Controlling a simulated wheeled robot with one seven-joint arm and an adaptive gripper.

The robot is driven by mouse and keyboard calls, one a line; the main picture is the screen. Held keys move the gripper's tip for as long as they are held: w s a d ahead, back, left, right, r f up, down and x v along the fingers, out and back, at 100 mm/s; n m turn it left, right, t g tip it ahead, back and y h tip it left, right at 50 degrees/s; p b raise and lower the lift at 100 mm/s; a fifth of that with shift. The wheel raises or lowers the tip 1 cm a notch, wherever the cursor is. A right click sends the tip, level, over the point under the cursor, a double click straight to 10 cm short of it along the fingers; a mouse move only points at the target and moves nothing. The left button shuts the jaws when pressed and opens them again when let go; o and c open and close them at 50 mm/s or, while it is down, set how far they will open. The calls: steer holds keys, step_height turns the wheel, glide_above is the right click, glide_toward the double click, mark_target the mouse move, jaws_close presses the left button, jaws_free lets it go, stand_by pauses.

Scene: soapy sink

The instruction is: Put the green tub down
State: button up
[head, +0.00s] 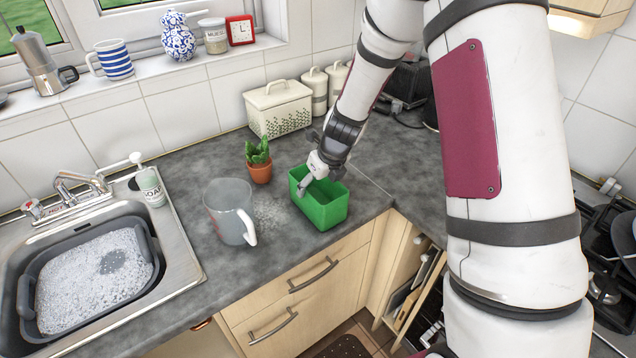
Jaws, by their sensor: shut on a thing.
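The green tub (322,212) is a small open rectangular box near the front edge of the counter, in the middle of the head view. It looks upright and level, on or just above the grey worktop; I cannot tell whether its base touches. My gripper (304,187) reaches down from above and is shut on the tub's left wall. The arm hides part of the tub's back rim. The gripper's far finger is partly hidden.
A clear jug (230,211) stands left of the tub, with a potted plant (259,163) behind. A bread bin (278,108) and canisters (315,90) line the wall. The soapy basin (60,249) sits in the sink at left. Worktop (372,165) is free right of the tub.

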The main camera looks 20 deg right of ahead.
steer(key=o, duration=1.4)
steer(key=shift+f, duration=0.15)
steer(key=shift+c, duration=0.2)
